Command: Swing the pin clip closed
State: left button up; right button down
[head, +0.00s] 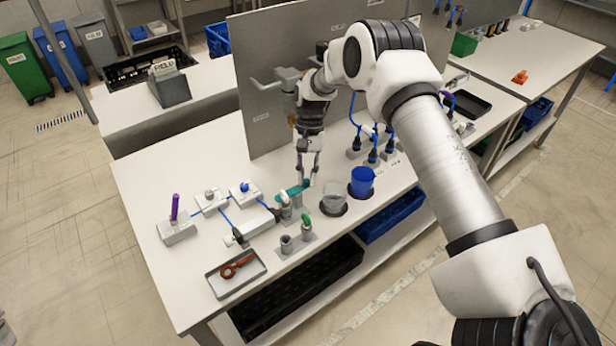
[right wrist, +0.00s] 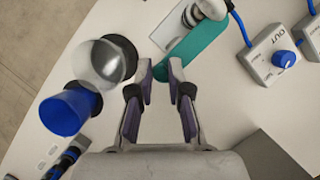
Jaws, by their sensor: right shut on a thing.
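The teal pin clip (head: 288,192) sits beside small upright grey and white posts (head: 285,208) near the front of the bench. In the right wrist view the clip (right wrist: 203,48) is a flat teal strip along a pale block with a rounded metal piece (right wrist: 212,7). My right gripper (head: 306,182) reaches down from above at the clip's right end. In the right wrist view its fingertips (right wrist: 161,72) stand either side of the strip's near end and are shut on it. My left gripper is not in view.
A clear beaker (head: 334,200) and a blue cup (head: 361,182) stand close to the right of the gripper. Cabled boxes (head: 243,192) and a tray with an orange-brown tool (head: 214,284) lie left. An upright grey panel (head: 262,120) stands behind.

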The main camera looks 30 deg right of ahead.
jog(key=shift+f, duration=0.1)
jog(key=c, duration=1.2)
grip_release()
jog(key=shift+c, duration=0.2)
jog(key=shift+o, duration=0.7)
jog(key=shift+a, duration=0.1)
jog(key=shift+w, duration=0.1)
jog(key=v, duration=1.2)
jog(key=shift+f, duration=0.1)
